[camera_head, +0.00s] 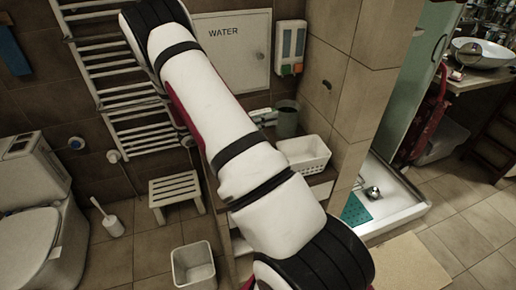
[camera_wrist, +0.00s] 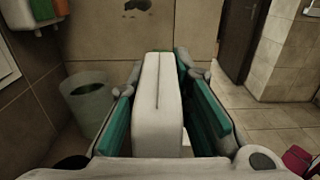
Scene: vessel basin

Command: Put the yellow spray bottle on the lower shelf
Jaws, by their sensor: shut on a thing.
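In the wrist view my gripper (camera_wrist: 166,78) has its teal pads on both sides of a pale, upright, box-like thing (camera_wrist: 158,105) and is shut on it. The thing looks white, not yellow, and I cannot tell whether it is the spray bottle. No plainly yellow bottle is in view. A shelf unit (camera_head: 321,176) stands behind my arm, with a white basket on top. Its lower shelf is mostly hidden by my arm.
A stool (camera_head: 175,188), a bin (camera_head: 194,266) and a toilet (camera_head: 40,235) stand left. A tiled wall edge (camera_head: 352,120) rises right.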

